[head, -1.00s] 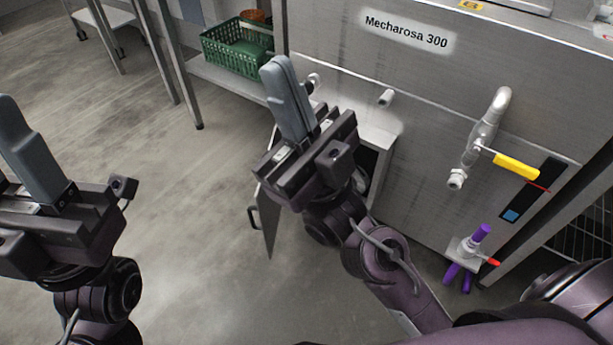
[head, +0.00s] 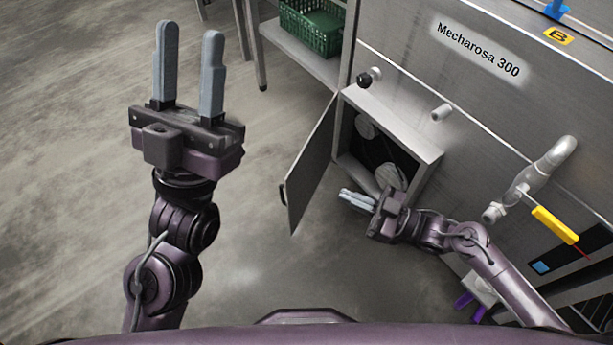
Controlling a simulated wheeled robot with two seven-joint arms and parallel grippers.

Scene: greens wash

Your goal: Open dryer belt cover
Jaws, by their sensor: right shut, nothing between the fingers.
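The dryer belt cover (head: 312,165) is a grey hinged door on the low box (head: 400,121) at the machine's side. It stands swung wide open, with its dark handle (head: 283,194) on the outer edge. Round pulleys (head: 390,177) and a dark belt show inside the box. My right gripper (head: 343,194) is shut and empty, low in front of the box opening, to the right of the cover and apart from its handle. My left gripper (head: 188,34) is open and empty, raised over the floor to the left of the cover.
The machine (head: 450,75) labelled Mecharosa 300 fills the right side. A pipe with a yellow-handled valve (head: 553,225) sticks out at right. A green crate (head: 312,28) sits on a low metal shelf (head: 300,55) at the back. The floor at left is clear.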

